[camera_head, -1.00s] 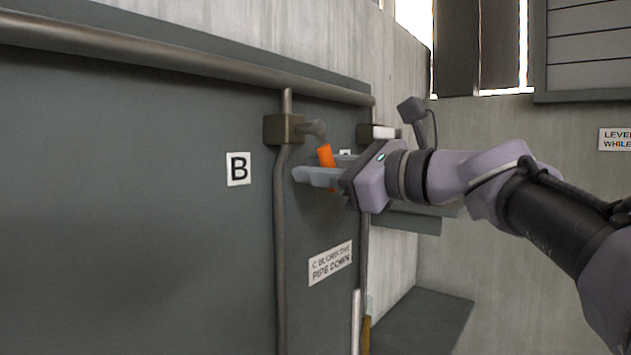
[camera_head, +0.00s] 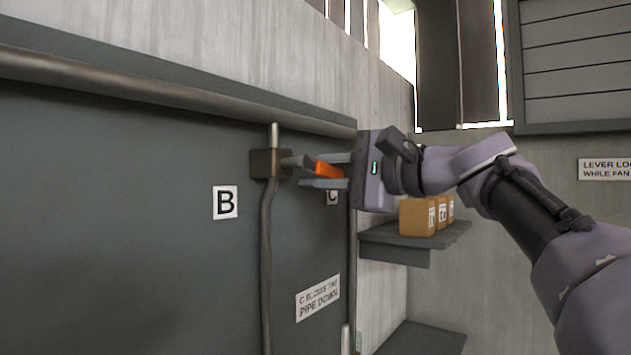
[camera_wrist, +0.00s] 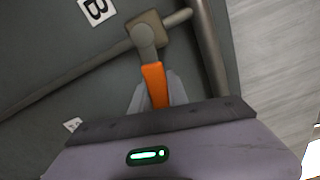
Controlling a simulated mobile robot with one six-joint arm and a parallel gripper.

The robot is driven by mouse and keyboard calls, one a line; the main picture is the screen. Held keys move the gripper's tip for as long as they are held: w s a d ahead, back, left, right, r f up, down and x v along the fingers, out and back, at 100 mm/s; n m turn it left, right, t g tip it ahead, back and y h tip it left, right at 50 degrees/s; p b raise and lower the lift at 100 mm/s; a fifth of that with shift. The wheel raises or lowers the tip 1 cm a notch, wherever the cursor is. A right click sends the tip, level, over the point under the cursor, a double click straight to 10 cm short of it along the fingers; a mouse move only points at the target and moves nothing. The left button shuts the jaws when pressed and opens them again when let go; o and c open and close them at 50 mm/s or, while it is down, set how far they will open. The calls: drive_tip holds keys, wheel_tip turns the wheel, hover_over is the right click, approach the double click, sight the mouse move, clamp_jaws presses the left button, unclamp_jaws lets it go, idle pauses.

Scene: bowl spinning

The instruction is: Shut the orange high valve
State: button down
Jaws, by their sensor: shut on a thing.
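The orange valve lever (camera_head: 327,169) sticks out to the right from a grey stem on the brown valve block (camera_head: 266,163), near the top of the dark panel. In the head view it lies close to level, tipped slightly down to the right. My gripper (camera_head: 322,171) comes from the right with its two grey fingers around the lever, one above and one below, shut on it. In the wrist view the lever (camera_wrist: 154,84) runs from the round stem end (camera_wrist: 143,38) down between the fingers. The lever's far end is hidden by my gripper.
A vertical pipe (camera_head: 266,260) runs below the valve block, and a horizontal pipe (camera_head: 150,92) crosses above. A "B" label (camera_head: 225,202) is left of it, and a pipe sign (camera_head: 318,297) is below. Cardboard boxes (camera_head: 418,217) stand on a wall shelf (camera_head: 398,254).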

drive_tip(key=shift+r+n, duration=0.8)
drive_tip(key=shift+n, duration=0.4)
drive_tip(key=shift+r, duration=0.1)
drive_tip(key=c, duration=1.5)
unclamp_jaws()
drive_tip(key=shift+o, duration=1.1)
drive_tip(key=shift+w+a, duration=0.25)
drive_tip(key=b+v, duration=0.3)
drive_tip(key=v, duration=1.4)
drive_tip(key=shift+s+d, duration=0.25)
